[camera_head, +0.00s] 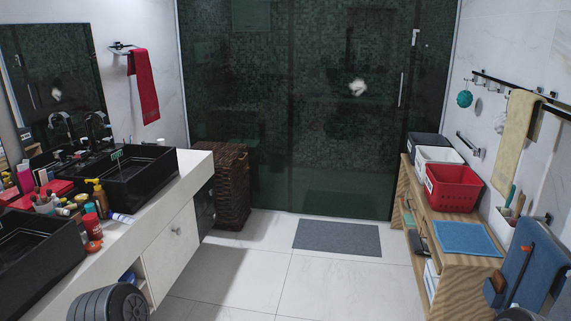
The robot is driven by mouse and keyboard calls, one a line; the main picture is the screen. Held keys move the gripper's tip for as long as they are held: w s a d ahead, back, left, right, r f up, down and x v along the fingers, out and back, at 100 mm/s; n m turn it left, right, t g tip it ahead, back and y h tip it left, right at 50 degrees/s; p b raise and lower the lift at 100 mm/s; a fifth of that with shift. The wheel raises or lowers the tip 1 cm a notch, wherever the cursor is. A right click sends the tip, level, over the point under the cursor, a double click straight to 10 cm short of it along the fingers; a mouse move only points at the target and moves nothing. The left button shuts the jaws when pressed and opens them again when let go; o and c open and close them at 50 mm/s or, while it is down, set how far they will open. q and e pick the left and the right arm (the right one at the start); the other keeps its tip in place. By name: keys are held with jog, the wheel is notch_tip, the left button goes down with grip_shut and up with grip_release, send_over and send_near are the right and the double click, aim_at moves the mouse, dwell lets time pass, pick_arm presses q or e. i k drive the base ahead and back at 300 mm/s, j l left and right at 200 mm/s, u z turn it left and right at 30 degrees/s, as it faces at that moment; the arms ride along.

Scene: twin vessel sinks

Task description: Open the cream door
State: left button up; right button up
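The cream door (168,254) is on the front of the vanity cabinet at the left, below the pale counter. It appears shut, lying flush with the cabinet front. A small round grey knob (177,231) sits near its upper middle. Neither my left nor my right gripper shows in the head view. Dark rounded parts at the bottom left and bottom right edges look like my own arm links. The one at the bottom left is in front of the lower cabinet.
Two black vessel sinks (128,178) and several bottles stand on the counter (150,205). A brown wicker hamper (226,185) stands beyond the vanity. A wooden bench (460,268) with a red basket (453,188) lines the right. The tiled floor (320,285) between is clear, with a grey mat (338,238).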

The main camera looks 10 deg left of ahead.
aim_at(164, 259)
jog(key=i+l, duration=0.15)
jog(key=i, duration=2.2)
jog(key=i+u, duration=0.45)
jog(key=i+l+u, duration=0.25)
jog(key=i+u, duration=0.15)
jog(key=i+l+u, duration=0.3)
jog(key=i+u, duration=0.15)
jog(key=i+l+u, duration=0.3)
jog(key=l+u, duration=0.15)
jog(key=i+l+u, duration=0.15)
jog(key=l, duration=0.2)
jog(key=i+l+u, duration=0.15)
jog(key=l, duration=0.2)
jog(key=i+l+u, duration=0.15)
jog(key=l, duration=0.2)
